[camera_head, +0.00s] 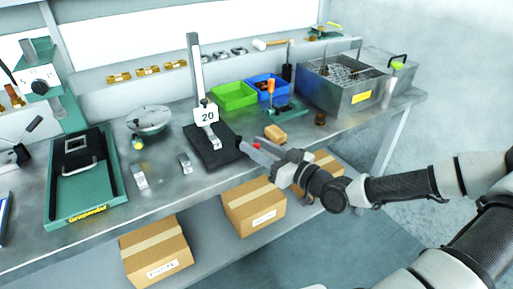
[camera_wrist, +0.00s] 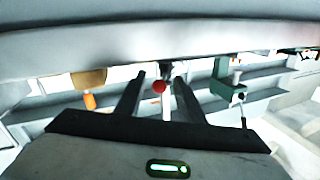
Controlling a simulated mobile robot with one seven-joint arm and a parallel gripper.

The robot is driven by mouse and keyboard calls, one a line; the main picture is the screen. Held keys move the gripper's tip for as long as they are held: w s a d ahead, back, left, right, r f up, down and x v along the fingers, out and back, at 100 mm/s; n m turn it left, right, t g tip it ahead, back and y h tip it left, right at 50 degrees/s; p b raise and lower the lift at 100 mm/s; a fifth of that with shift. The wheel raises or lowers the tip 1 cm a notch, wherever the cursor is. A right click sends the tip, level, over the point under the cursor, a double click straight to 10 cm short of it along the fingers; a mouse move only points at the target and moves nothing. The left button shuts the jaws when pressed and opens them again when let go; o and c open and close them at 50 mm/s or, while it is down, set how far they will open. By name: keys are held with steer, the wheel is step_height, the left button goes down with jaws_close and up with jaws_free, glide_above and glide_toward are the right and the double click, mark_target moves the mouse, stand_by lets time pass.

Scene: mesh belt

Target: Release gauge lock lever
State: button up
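The gauge (camera_head: 198,90) stands upright on a black base plate (camera_head: 215,157), with a tall grey column and a white sign reading 20. A small red ball knob (camera_head: 256,146), perhaps the lock lever's end, shows beside my gripper (camera_head: 250,150), at the right of the base plate. In the wrist view, the red knob (camera_wrist: 159,87) appears between the two dark fingers of my gripper (camera_wrist: 160,90), with a gap on each side. My gripper is open and holds nothing. The rest of the lever is hidden or too small to make out.
A green bin (camera_head: 234,95) and a blue bin (camera_head: 268,87) stand behind. A metal basin (camera_head: 345,92) is at right. A small tan box (camera_head: 276,134) lies close to my gripper. A green tray (camera_head: 85,180) is at left. Cardboard boxes (camera_head: 254,204) sit on the lower shelf.

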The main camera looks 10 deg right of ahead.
jaws_close()
steer(key=shift+s+a+r+m+t+h, duration=0.15)
steer(key=shift+a+m+t+h, duration=0.15)
steer(key=shift+a+m+h, duration=0.15)
steer(key=shift+s+a+m+t+h, duration=0.1)
steer(key=shift+m+t+h, duration=0.3)
steer(key=shift+h, duration=0.3)
steer(key=shift+s+a+m+t+h, duration=0.1)
steer(key=shift+m+t+h, duration=0.1)
steer(key=shift+m+h, duration=0.35)
steer(key=shift+d, duration=0.1)
jaws_free()
